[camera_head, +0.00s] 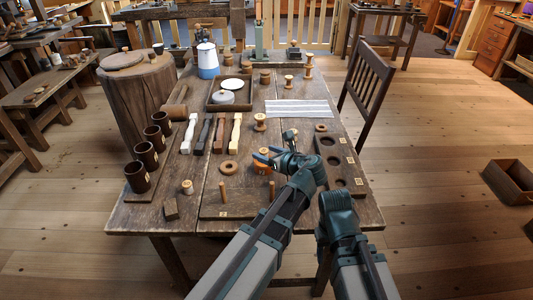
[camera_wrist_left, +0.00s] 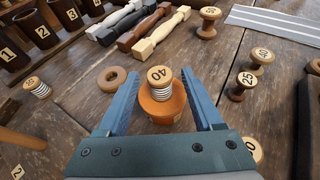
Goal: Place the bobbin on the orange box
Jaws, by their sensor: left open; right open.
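In the left wrist view, a bobbin (camera_wrist_left: 160,78) with a pale wooden top marked 40 and white thread stands upright over the round orange box (camera_wrist_left: 163,107). It appears to rest on the box. My left gripper (camera_wrist_left: 155,88) is open, with one blue finger on each side of the bobbin and visible gaps. In the head view, my left gripper (camera_head: 266,156) is over the orange box (camera_head: 262,168) and partly hides it and the bobbin. My right arm shows at lower right, but its fingers do not show.
A wooden ring (camera_head: 228,168) lies left of the box. A similar thread bobbin (camera_head: 187,187) stands farther left. Numbered dark cups (camera_head: 136,176) line the left edge. A board with round holes (camera_head: 337,160) lies at right. Wooden spools (camera_head: 260,122) stand behind the box.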

